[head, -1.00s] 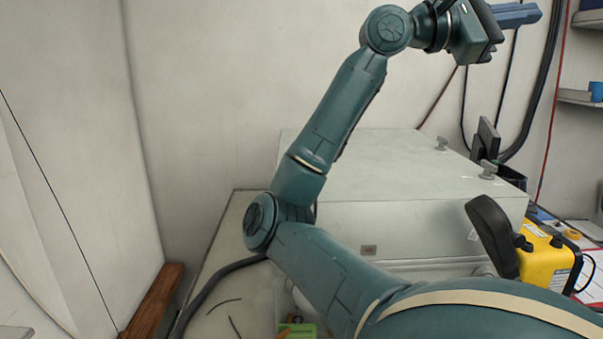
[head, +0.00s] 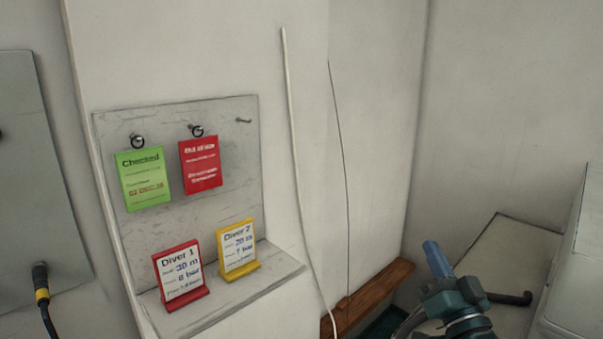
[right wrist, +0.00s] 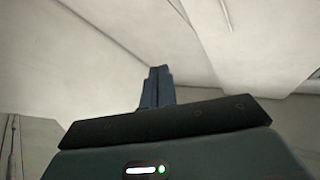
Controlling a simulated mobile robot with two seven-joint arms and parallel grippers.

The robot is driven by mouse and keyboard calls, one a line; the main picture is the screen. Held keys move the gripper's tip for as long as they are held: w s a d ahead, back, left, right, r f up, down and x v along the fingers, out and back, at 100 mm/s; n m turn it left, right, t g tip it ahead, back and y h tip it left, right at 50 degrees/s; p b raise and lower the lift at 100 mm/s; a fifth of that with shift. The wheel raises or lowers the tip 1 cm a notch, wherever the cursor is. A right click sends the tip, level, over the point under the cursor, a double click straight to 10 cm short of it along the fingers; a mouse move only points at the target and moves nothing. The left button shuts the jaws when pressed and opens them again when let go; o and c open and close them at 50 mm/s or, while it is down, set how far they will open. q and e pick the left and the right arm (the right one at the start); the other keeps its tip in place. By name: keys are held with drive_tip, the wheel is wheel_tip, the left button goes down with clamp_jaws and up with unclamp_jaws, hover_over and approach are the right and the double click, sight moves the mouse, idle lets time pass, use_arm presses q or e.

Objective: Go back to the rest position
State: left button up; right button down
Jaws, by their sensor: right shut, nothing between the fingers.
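My right gripper (head: 437,260) shows at the lower right of the head view, with its blue fingers pointing up and to the left. Its fingers are together and hold nothing. In the right wrist view the shut fingers (right wrist: 157,87) stand up in the middle against bare pale wall, touching nothing. Most of my right arm is out of the head view. My left gripper is not in view.
A grey board (head: 225,150) holds a green Checked tag (head: 143,180) and a red tag (head: 201,163). Below, red Diver 1 (head: 181,275) and yellow Diver 2 (head: 238,248) cards stand on a ledge (head: 270,272). A wooden beam (head: 375,296) and pale bench (head: 500,258) lie near my gripper.

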drive_tip(key=s+a+f+n+g+y, duration=0.1)
drive_tip(key=s+a+f+n+g, duration=0.2)
drive_tip(key=f, duration=0.6)
drive_tip(key=s+a+f+n+g+y, duration=0.1)
drive_tip(key=s+a+f+g, duration=0.3)
drive_tip(key=f, duration=0.6)
drive_tip(key=s+a+f+n+g, duration=0.1)
drive_tip(key=s+a+f+g, duration=0.1)
drive_tip(key=s+f, duration=0.4)
drive_tip(key=s+a+f+n+g, duration=0.2)
drive_tip(key=s+f, duration=0.4)
drive_tip(key=s, duration=0.3)
drive_tip(key=shift+s+a+f+g, duration=0.15)
drive_tip(key=shift+a+f+g, duration=0.25)
drive_tip(key=shift+a+g, duration=0.3)
